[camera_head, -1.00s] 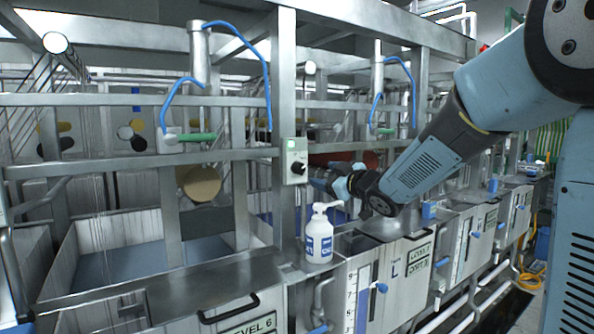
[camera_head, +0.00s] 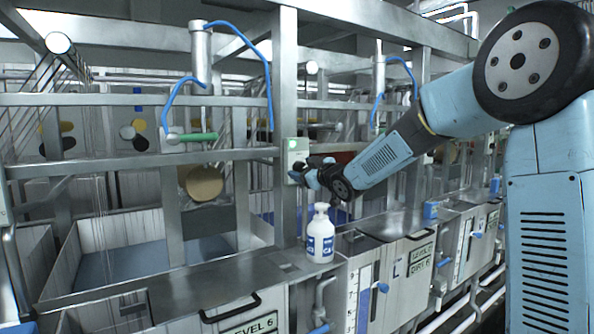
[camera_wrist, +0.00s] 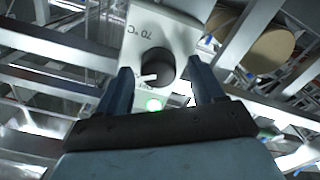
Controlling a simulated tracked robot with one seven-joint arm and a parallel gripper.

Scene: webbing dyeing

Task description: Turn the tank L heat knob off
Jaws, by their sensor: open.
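The tank L heat knob (camera_wrist: 158,68) is a black round knob with a white pointer, on a pale control box (camera_wrist: 165,28) marked "70 °C". In the head view the control box (camera_head: 297,152) is fixed to a steel post, and my gripper hides the knob. My gripper (camera_wrist: 158,80) is open in the wrist view, with one finger on each side of the knob. Whether the fingers touch the knob I cannot tell. In the head view my gripper (camera_head: 300,176) is at the box's lower part.
A white pump bottle (camera_head: 320,240) with a blue label stands on the steel ledge below my gripper. Steel rails and posts (camera_head: 140,163) frame the tanks. A tank panel marked L (camera_head: 395,270) is at lower right.

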